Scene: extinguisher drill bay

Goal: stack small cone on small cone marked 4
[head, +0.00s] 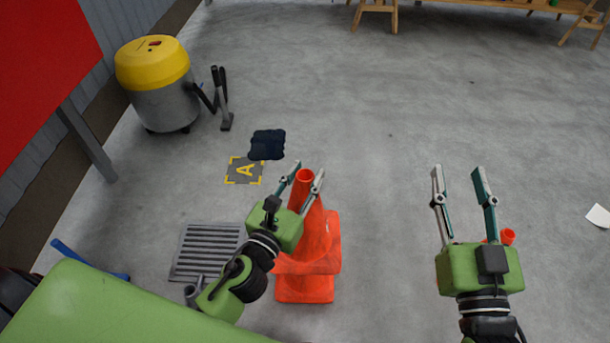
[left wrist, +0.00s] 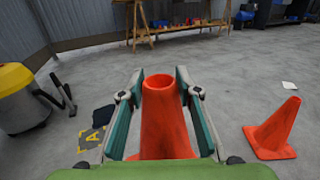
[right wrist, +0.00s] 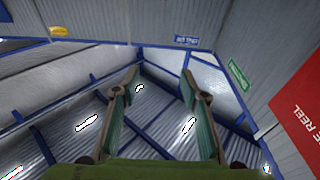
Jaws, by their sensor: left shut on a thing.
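An orange cone (head: 316,230) is upright between the fingers of my left gripper (head: 306,175), which is shut on it near its top. The same cone (left wrist: 166,125) fills the middle of the left wrist view. Below it in the head view shows another orange base (head: 305,291), mostly covered by the held cone; I cannot tell whether they touch. Another orange cone (left wrist: 276,130) stands on the floor to the right in the left wrist view; its top (head: 508,236) shows behind my right gripper (head: 457,172). My right gripper is open and empty, raised. No number 4 is visible.
A yellow-topped vacuum (head: 155,85) stands at the left. A dark cloth (head: 267,145), a yellow A floor mark (head: 244,170) and a floor grate (head: 207,250) lie left of the cones. A wooden bench (head: 450,6) is far back. Middle floor is clear.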

